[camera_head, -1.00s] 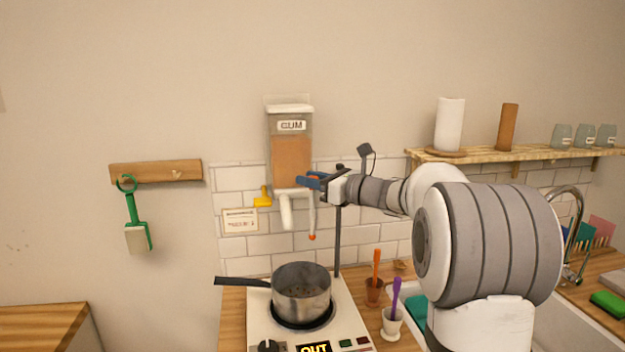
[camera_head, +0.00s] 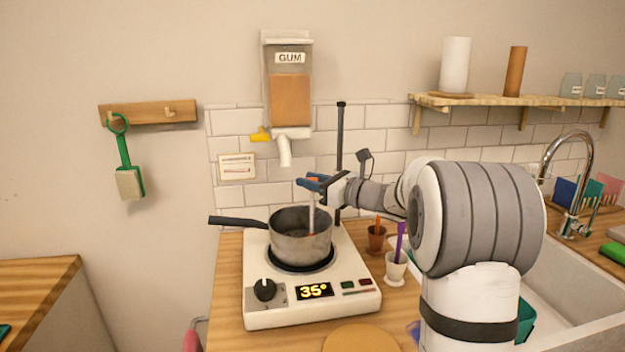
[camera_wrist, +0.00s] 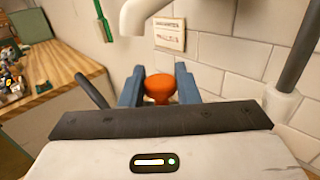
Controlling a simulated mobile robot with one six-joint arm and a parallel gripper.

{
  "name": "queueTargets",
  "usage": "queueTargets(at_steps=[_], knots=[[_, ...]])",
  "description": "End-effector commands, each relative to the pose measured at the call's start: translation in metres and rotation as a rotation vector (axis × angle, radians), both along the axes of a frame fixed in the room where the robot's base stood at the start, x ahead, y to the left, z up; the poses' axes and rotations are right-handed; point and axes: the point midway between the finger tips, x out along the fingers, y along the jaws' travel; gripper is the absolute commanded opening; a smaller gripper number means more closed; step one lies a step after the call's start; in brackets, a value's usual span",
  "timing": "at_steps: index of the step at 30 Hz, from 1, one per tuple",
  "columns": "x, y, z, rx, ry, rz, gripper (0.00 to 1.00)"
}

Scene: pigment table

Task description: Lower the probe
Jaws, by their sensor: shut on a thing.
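The probe (camera_head: 311,214) is a thin pale rod with an orange top. My gripper (camera_head: 312,184) is shut on that top, above the pot. In the wrist view the orange top of the probe (camera_wrist: 160,87) sits between the blue fingers of my gripper (camera_wrist: 160,90). The probe hangs about upright and its lower end is inside the steel pot (camera_head: 288,245). Whether its tip touches the pot's bottom cannot be told. The pot stands on a white hot plate (camera_head: 320,312), whose display (camera_head: 314,291) reads 35°.
A dark upright post (camera_head: 340,140) stands behind the pot. The GUM dispenser (camera_head: 290,100) hangs above, with its white spout (camera_head: 285,152) over the pot. Two small cups, one brown (camera_head: 376,240) and one white (camera_head: 396,268), stand right of the plate.

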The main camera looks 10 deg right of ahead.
Motion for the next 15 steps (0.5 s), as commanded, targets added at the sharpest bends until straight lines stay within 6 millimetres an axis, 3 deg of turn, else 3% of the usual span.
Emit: queueTargets(at_steps=[8, 9, 15], knots=[[-0.0005, 0.0003, -0.0076, -0.003, 0.013, 0.002, 0.0], [-0.0005, 0.0003, -0.008, -0.002, 0.013, 0.002, 0.29], [-0.0005, 0.0004, -0.0063, -0.002, 0.011, 0.002, 0.46]])
